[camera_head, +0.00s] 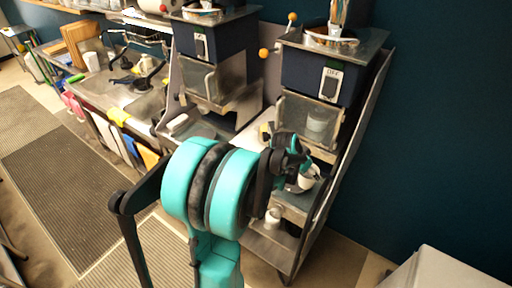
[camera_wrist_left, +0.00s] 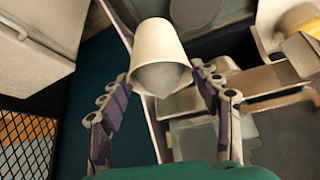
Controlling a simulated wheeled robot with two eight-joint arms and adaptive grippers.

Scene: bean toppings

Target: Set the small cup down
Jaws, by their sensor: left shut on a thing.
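The small white cup (camera_wrist_left: 158,45) fills the upper middle of the left wrist view, between the two fingers of my left gripper (camera_wrist_left: 162,80). The gripper is shut on it. In the head view, my left gripper (camera_head: 292,158) is at the metal cart on the right, and its dark links and arm hide part of the cart. A white rounded piece (camera_head: 308,179) shows beside the gripper; I cannot tell whether it is the held cup. What lies directly under the held cup is hidden. My right gripper is not in view.
Another white cup (camera_head: 272,217) stands on a lower shelf. A dispenser marked OFF (camera_head: 318,76) is above the gripper, and a second dispenser (camera_head: 208,45) stands to its left. A counter with a sink (camera_head: 130,85) runs left. A pale box (camera_head: 440,272) is at bottom right.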

